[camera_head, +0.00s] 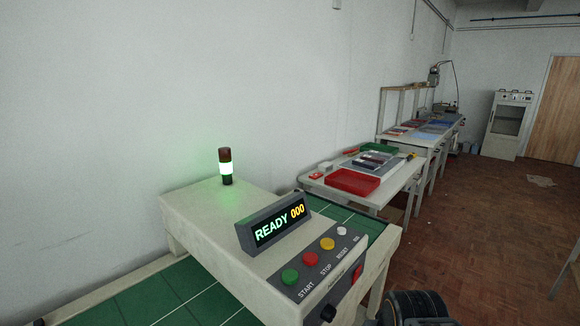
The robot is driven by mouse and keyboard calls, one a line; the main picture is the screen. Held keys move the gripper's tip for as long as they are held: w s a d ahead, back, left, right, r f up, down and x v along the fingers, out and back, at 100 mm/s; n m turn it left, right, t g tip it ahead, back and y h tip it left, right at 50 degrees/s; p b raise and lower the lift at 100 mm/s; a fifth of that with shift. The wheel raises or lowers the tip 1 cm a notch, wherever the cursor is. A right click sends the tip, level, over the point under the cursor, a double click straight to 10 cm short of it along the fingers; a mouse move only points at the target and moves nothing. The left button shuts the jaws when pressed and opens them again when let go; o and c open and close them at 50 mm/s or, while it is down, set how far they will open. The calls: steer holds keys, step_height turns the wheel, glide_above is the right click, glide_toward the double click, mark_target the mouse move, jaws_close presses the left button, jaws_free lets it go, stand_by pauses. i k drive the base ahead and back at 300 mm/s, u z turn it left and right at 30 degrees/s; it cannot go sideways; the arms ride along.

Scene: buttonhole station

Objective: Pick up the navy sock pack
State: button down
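I cannot single out a navy sock pack for certain. Several small dark packs (374,159) lie in or on a grey tray on the table (391,185) in the middle distance, but they are too small to tell their colour or kind. A black rounded part (418,307) at the bottom edge looks like a piece of my arm. My gripper's fingers do not show.
A machine with a READY 000 display (271,228), buttons and a green-lit signal tower (226,166) stands close in front, over a green belt (150,300). A red tray (352,181) and green tray (379,148) sit on the table. Brown floor (480,220) at right is mostly clear.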

mark_target(369, 166)
steer(key=k, duration=0.2)
steer(key=z, duration=1.35)
steer(key=i, duration=3.8)
steer(key=u, duration=1.65)
steer(key=i, duration=1.1)
steer(key=u, duration=0.95)
